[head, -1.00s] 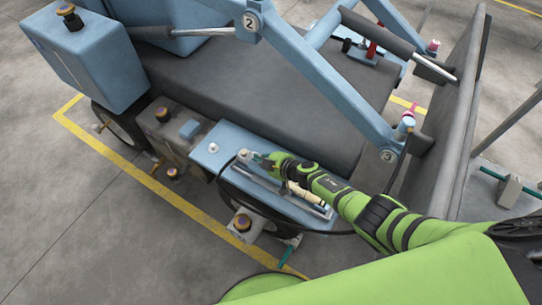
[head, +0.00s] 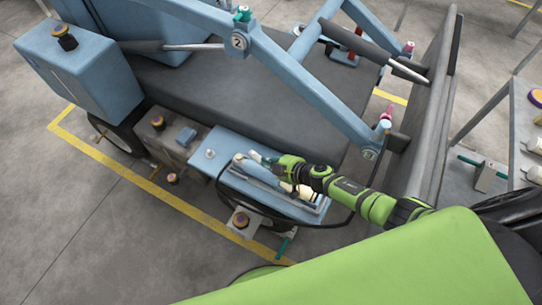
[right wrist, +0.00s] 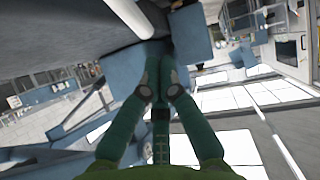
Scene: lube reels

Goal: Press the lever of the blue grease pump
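The blue grease pump (head: 230,174) is a flat blue housing on the near side of the machine, with a small white knob on top. A pale grey bar, seemingly its lever (head: 239,159), lies along the top, partly hidden by my right arm. My right gripper (head: 262,158) is over the left end of this bar. I cannot tell whether it touches it. In the right wrist view, the green fingers (right wrist: 160,72) are drawn close together, with nothing clearly held between them. My left gripper is not in view.
A black hose (head: 290,222) loops around the pump. A blue lift arm (head: 310,85) and a dark upright plate (head: 432,120) stand beyond my right arm. A grey table (head: 525,125) with small parts is at the right edge. Floor at the lower left is clear.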

